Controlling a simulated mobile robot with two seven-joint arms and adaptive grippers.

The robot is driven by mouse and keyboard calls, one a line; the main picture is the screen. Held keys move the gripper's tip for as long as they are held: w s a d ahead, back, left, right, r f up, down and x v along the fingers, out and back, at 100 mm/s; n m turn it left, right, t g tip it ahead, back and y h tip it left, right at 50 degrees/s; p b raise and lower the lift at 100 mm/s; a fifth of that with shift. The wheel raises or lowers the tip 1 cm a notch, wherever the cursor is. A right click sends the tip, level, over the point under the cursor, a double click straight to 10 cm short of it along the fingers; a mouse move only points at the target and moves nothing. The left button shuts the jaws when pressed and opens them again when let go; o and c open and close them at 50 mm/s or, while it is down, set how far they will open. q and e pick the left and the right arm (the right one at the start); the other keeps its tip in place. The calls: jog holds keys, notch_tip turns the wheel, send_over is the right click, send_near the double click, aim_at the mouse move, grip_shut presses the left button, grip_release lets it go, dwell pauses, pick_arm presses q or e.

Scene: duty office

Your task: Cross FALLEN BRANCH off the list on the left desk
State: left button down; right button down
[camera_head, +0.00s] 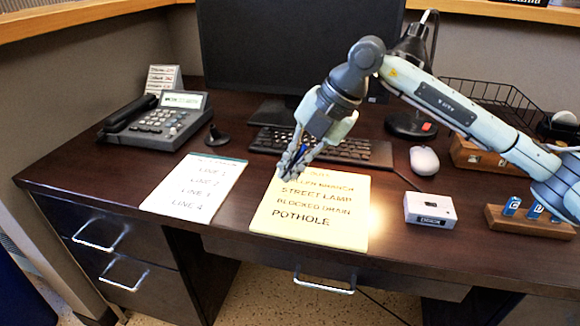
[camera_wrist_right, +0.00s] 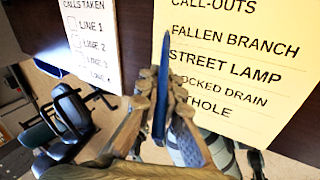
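The yellow call-outs list (camera_head: 310,234) lies on the dark desk and lists FALLEN BRANCH, STREET LAMP, BLOCKED DRAIN and POTHOLE. It also shows in the right wrist view (camera_wrist_right: 240,65), where I see no line through FALLEN BRANCH. My right gripper (camera_head: 291,165) is over the list's upper left corner. In the right wrist view its fingers (camera_wrist_right: 163,100) are closed around a slim blue pen (camera_wrist_right: 161,85). The pen's tip shows beside the start of FALLEN BRANCH; I cannot tell whether it touches the paper. My left gripper is not in view.
A white calls-taken sheet (camera_head: 197,189) lies left of the list. A phone (camera_head: 160,120), keyboard (camera_head: 355,150) and monitor (camera_head: 290,45) stand behind. A mouse (camera_head: 424,160), a small white box stamp (camera_head: 430,208) and a wooden holder (camera_head: 530,221) are to the right.

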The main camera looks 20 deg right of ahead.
jog(key=shift+s+d+f, duration=0.1)
jog(key=shift+d+f, duration=0.05)
jog(key=shift+d, duration=0.05)
dwell(0.6)
jog(key=shift+s+d+b, duration=0.35)
jog(key=shift+s+d, duration=0.25)
jog(key=shift+d, duration=0.25)
jog(key=shift+s+d+b, duration=0.3)
jog(key=shift+s+d, duration=0.25)
jog(key=shift+d, duration=0.35)
jog(key=shift+s+d+b, duration=0.35)
jog(key=shift+s+d, duration=0.25)
jog(key=shift+d, duration=0.25)
dwell(1.3)
jog(key=shift+s+d+b, duration=0.6)
jog(key=shift+s+d, duration=0.15)
jog(key=shift+d, duration=0.35)
jog(key=shift+s+d+b, duration=0.55)
jog(key=shift+s+d, duration=0.2)
jog(key=shift+d, duration=0.3)
dwell(1.2)
